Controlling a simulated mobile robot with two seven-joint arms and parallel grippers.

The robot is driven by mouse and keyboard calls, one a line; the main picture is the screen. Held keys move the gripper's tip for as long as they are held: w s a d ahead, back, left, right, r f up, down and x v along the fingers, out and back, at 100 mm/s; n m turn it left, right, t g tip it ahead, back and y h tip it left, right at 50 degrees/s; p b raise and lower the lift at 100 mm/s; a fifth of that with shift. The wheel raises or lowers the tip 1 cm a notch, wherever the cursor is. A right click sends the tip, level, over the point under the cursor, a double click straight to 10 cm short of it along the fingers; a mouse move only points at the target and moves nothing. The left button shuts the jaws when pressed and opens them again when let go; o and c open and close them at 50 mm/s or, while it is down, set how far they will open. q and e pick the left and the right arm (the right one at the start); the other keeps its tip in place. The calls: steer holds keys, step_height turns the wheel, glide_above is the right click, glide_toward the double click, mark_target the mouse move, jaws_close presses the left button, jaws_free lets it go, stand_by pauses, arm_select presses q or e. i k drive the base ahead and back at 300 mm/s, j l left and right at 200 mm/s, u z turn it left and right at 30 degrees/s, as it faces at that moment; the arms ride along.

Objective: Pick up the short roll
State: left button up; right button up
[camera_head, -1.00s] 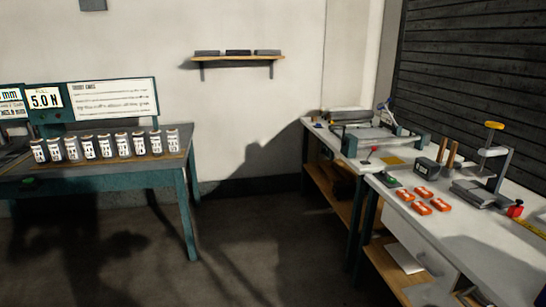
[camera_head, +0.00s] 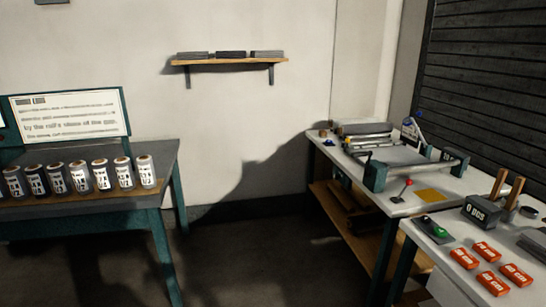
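Several upright rolls with white labels and dark lettering stand in a row on the teal-framed table (camera_head: 105,209) at the left; the rightmost roll is light (camera_head: 146,171). They look close in height, and I cannot tell which is the short roll. Grey rolls or bars (camera_head: 364,129) also lie at the back of the white bench (camera_head: 395,199) on the right. Neither of my grippers is in view.
A sign board (camera_head: 70,116) stands behind the row. A wall shelf (camera_head: 229,61) holds dark flat pieces. A second white bench (camera_head: 470,240) at the right carries orange blocks (camera_head: 486,249) and a dark box (camera_head: 482,212). Open floor lies between the tables.

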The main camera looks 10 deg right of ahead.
mark_target(333, 124)
steer(key=i+j+z, duration=0.1)
steer(key=i, duration=1.2)
steer(key=i+j+z, duration=0.15)
steer(key=i+z, duration=0.25)
steer(key=i, duration=0.15)
steer(key=i+j+z, duration=0.75)
steer(key=i, duration=0.25)
steer(key=j, duration=0.1)
